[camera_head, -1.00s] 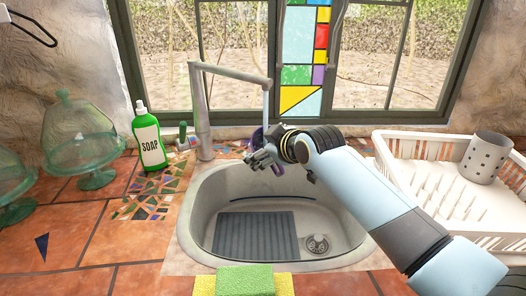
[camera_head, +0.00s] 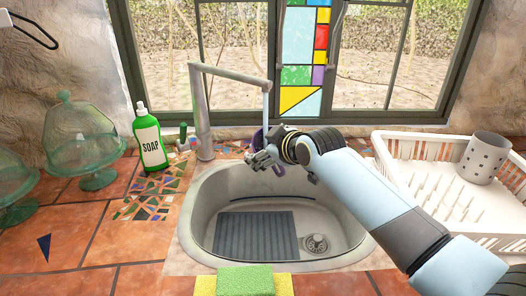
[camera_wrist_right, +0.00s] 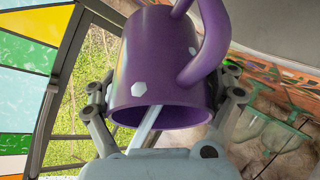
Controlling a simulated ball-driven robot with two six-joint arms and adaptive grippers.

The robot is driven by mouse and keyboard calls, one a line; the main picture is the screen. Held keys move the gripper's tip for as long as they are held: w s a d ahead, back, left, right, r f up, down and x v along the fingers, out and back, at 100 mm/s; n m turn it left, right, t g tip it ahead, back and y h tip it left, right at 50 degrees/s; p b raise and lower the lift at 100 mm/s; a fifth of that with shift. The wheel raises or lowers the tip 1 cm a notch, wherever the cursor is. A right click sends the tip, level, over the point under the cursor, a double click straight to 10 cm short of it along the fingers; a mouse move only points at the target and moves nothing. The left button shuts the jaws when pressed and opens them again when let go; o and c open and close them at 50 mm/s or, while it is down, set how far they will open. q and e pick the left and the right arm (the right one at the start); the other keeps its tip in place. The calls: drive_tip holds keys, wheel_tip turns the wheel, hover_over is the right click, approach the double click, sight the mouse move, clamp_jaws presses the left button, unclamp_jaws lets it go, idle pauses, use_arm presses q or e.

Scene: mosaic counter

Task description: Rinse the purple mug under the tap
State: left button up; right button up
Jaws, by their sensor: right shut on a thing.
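The purple mug (camera_head: 257,139) is mostly hidden behind my right gripper in the head view. The right wrist view shows the mug (camera_wrist_right: 160,65) large, with white spots and a handle at its upper right. My right gripper (camera_head: 262,160) is shut on the mug, with one finger on each side of it in the wrist view. The tap (camera_head: 201,110) stands behind the sink (camera_head: 190,222). A pale stream (camera_head: 265,108) falls from its spout to the mug; a pale streak also shows at the mug's mouth in the wrist view. My left gripper is out of view.
A green soap bottle (camera_head: 150,141) and glass domes (camera_head: 80,135) stand left of the sink. A white dish rack (camera_head: 400,150) with a grey perforated holder (camera_head: 484,157) stands right. A green sponge (camera_head: 246,280) lies in front.

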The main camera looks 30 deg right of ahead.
drive_tip(key=shift+a, duration=0.25)
drive_tip(key=shift+w+a, duration=0.2)
drive_tip(key=shift+a, duration=0.2)
drive_tip(key=s+a+p, duration=0.2)
drive_tip(key=s+p, duration=0.3)
drive_tip(key=s, duration=0.2)
drive_tip(key=shift+s+p, duration=0.25)
drive_tip(key=shift+p, duration=0.1)
idle(0.7)
